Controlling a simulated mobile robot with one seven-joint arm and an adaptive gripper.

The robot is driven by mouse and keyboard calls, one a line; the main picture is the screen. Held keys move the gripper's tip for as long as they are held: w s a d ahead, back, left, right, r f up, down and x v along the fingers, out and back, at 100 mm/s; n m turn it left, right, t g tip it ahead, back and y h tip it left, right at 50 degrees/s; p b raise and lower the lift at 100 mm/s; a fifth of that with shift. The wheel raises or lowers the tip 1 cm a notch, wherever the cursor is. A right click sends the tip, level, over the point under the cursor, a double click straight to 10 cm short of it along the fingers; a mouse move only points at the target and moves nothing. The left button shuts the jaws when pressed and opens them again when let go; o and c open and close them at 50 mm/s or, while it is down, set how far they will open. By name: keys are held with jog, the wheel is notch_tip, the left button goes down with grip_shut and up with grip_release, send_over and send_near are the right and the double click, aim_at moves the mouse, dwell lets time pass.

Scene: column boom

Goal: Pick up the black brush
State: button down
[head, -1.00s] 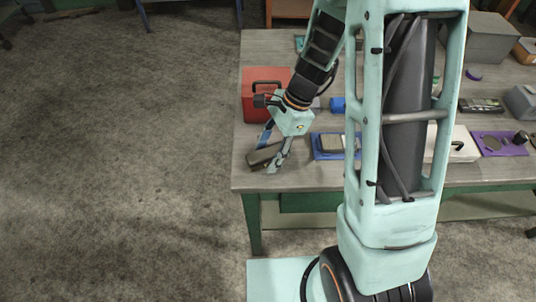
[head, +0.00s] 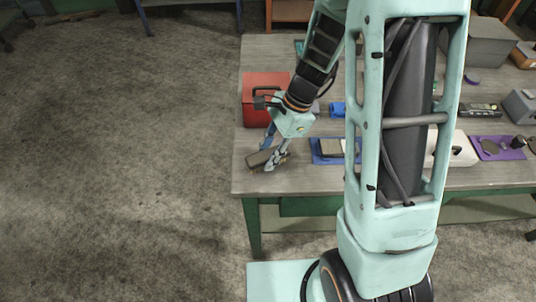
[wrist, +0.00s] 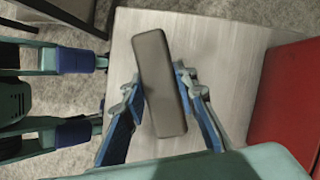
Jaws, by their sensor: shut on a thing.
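The black brush shows as a dark grey-brown block with rounded corners (wrist: 158,75) between my fingers in the wrist view. In the head view the brush (head: 258,159) is at the table's front left corner, partly covered by my fingers. My gripper (head: 273,160) is shut on it, and the wrist view shows a blue-padded finger of the gripper (wrist: 160,97) on each side. The brush lies slightly tilted across the grip. I cannot tell whether it touches the table.
A red box with a black handle (head: 262,96) stands just behind my gripper. A blue tray (head: 328,151) lies to the right, and a purple tray (head: 493,147) lies farther right. The table (head: 247,180) ends close by at the left and front.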

notch_tip(320, 180, up, 3)
jog(key=shift+f+p, duration=0.1)
jog(key=shift+p, duration=0.85)
jog(key=s+d+r+p, duration=0.2)
jog(key=s+d+r, duration=0.2)
jog(key=s+r, duration=0.5)
jog(key=shift+s+r+p, duration=0.2)
jog(key=shift+s+p, duration=0.15)
jog(key=shift+s, duration=1.85)
